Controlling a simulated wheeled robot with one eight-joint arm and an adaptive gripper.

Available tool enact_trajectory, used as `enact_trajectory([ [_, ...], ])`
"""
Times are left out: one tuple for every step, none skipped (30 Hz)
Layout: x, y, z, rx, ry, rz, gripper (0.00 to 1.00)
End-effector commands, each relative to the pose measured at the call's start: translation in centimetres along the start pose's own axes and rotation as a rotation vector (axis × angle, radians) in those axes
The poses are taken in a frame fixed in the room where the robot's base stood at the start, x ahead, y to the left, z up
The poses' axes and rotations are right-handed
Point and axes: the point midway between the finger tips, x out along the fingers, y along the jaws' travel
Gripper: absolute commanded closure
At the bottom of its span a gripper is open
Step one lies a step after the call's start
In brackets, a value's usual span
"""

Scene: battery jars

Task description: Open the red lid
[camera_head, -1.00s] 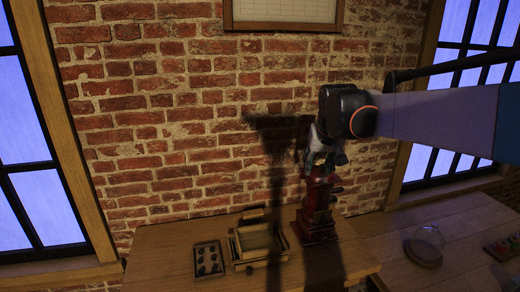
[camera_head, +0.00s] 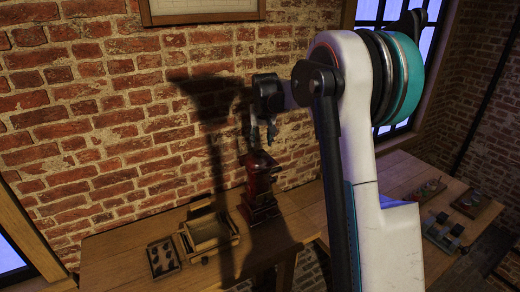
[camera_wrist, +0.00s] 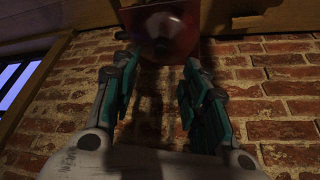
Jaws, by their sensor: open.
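A dark red, stepped object (camera_head: 259,183) stands upright on the wooden table against the brick wall. It also shows as a red body (camera_wrist: 160,30) at the top of the wrist view, cut off by the frame edge. I cannot tell a separate lid from the rest of it. My gripper (camera_head: 262,138) is just above its top in the head view. In the wrist view my gripper (camera_wrist: 157,62) has its two fingers spread on either side, with nothing between them but the wall behind. I cannot tell whether a finger touches the red object.
An open wooden box (camera_head: 209,232) and a small dark tray (camera_head: 163,257) with several dark pieces lie left of the red object. Another table (camera_head: 405,175) at right carries several small items. The brick wall (camera_head: 90,110) is close behind.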

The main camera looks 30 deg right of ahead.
Motion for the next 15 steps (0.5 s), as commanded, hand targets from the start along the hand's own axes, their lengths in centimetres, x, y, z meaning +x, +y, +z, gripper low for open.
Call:
enact_trajectory([
  [1.0,0.0,-0.1,0.0,0.0,0.0,0.59],
  [1.6,0.0,-0.1,0.0,0.0,0.0,0.59],
  [2.4,0.0,-0.1,0.0,0.0,0.0,0.59],
  [3.0,0.0,0.0,0.0,0.0,0.0,0.59],
  [3.5,0.0,-0.1,0.0,0.0,0.0,0.59],
  [4.2,0.0,-0.1,0.0,0.0,0.0,0.59],
  [4.7,0.0,-0.1,0.0,0.0,0.0,0.59],
  [5.1,0.0,0.0,0.0,0.0,0.0,0.59],
  [5.7,0.0,0.0,0.0,0.0,0.0,0.59],
  [6.0,0.0,-0.1,0.0,0.0,0.0,0.59],
  [6.4,0.0,-0.1,0.0,0.0,0.0,0.59],
  [6.8,0.0,0.0,0.0,0.0,0.0,0.59],
  [7.0,0.0,0.0,0.0,0.0,0.0,0.59],
  [7.2,0.0,0.0,0.0,0.0,0.0,0.59],
  [7.4,0.0,0.0,0.0,0.0,0.0,0.59],
])
